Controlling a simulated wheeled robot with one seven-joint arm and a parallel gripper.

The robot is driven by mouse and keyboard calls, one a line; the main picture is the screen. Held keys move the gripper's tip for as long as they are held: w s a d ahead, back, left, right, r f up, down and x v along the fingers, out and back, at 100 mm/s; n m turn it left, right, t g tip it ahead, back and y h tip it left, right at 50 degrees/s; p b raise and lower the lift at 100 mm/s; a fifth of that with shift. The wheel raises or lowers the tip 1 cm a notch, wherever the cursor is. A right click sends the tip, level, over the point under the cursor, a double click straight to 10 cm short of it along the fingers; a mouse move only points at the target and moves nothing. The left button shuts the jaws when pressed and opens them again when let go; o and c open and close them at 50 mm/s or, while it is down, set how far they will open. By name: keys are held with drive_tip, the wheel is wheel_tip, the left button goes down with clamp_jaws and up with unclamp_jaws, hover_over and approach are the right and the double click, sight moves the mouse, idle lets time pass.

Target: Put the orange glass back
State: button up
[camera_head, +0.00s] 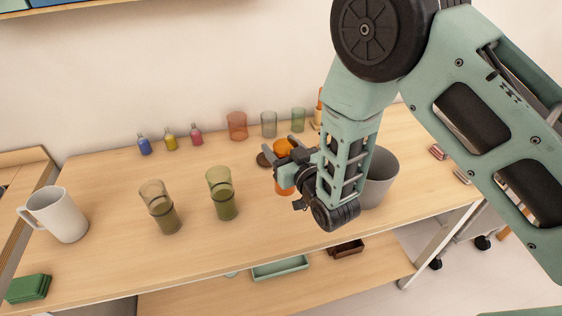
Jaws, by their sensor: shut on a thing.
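A bright orange glass (283,148) is between the fingers of my gripper (283,160), which is shut on it above the wooden table (110,262). The gripper and wrist hide its middle; more orange shows below the fingers. I cannot tell whether its base touches the table. At the back, a row holds a translucent reddish-orange glass (237,126), a grey glass (269,124) and a green glass (298,119), all upright.
Smoky brown glasses (163,219) and olive green glasses (222,207) stand in the front middle. A white mug (62,220) is at left, a grey bin (382,178) right behind my wrist. Small blue (144,146), yellow and pink bottles stand at the back left.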

drive_tip(key=shift+f+p, duration=0.55)
drive_tip(key=shift+f, duration=1.7)
drive_tip(key=shift+f, duration=0.15)
drive_tip(key=o, duration=1.7)
drive_tip(key=shift+c, duration=0.2)
